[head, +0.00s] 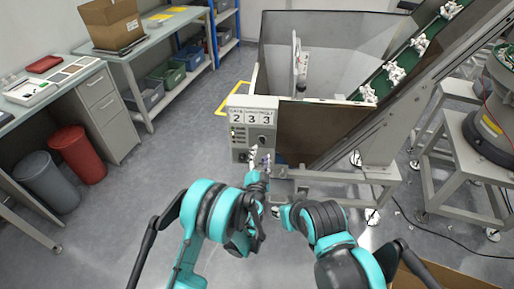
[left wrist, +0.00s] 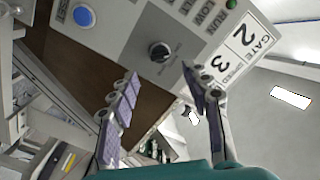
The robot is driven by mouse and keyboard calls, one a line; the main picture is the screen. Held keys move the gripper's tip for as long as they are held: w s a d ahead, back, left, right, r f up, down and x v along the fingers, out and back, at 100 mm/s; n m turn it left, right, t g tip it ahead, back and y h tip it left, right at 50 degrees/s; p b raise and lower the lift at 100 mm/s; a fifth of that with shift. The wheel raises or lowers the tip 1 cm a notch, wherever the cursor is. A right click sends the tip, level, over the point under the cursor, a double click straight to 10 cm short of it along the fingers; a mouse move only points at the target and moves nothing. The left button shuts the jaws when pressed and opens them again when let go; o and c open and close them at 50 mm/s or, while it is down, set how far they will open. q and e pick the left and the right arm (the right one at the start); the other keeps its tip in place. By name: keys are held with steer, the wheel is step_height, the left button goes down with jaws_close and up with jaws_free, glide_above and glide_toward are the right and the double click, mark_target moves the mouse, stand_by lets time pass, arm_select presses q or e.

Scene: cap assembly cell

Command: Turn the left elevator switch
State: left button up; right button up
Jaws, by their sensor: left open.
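The control box (head: 240,128) has a light grey front with white number tiles on top, and is mounted on the hopper's near side. Its black rotary switch (left wrist: 160,52) shows in the left wrist view; it looks small in the head view (head: 262,139). No label naming it is readable. My left gripper (left wrist: 161,78) is open, its two fingers apart, with the switch just beyond and between the fingertips. In the head view the left gripper (head: 261,155) is just below the box front. No contact with the switch is visible. My right arm shows, but its gripper does not.
A blue button (left wrist: 85,17) and a green button (left wrist: 231,4) share the panel. The hopper (head: 335,45) and a sloped green conveyor (head: 420,45) stand behind and right of the box. Bins (head: 77,153) and benches line the left; the floor between is clear.

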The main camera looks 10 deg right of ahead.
mark_target(262, 142)
arm_select(q)
steer(key=b+x, duration=0.1)
steer(key=x, duration=0.4)
steer(key=shift+w, duration=0.25)
steer(key=shift+w+d, duration=0.25)
steer(key=shift+w, duration=0.25)
jaws_close()
